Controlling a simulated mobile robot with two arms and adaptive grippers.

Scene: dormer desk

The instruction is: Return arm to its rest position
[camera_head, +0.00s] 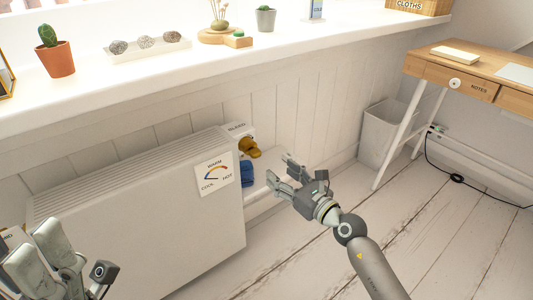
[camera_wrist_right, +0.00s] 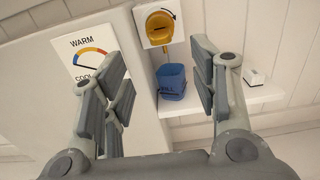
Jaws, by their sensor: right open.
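My right gripper (camera_head: 283,175) is open and empty in front of the right end of the white radiator (camera_head: 140,235). In the right wrist view the two fingers of the right gripper (camera_wrist_right: 160,85) stand wide apart, with nothing between the pads. Beyond them a yellow knob (camera_wrist_right: 160,24) on a white plate and a blue cup (camera_wrist_right: 171,82) on a low white ledge show; the knob (camera_head: 249,147) and the cup (camera_head: 247,173) also show in the head view. My left gripper (camera_head: 52,262) is at the lower left corner, partly cut off; its opening is unclear.
A white windowsill (camera_head: 200,62) with a potted cactus (camera_head: 55,52) and a stone tray (camera_head: 148,49) runs above the radiator. A wooden desk (camera_head: 470,72) and a pale bin (camera_head: 385,135) stand at the right. The plank floor (camera_head: 440,240) in front is clear.

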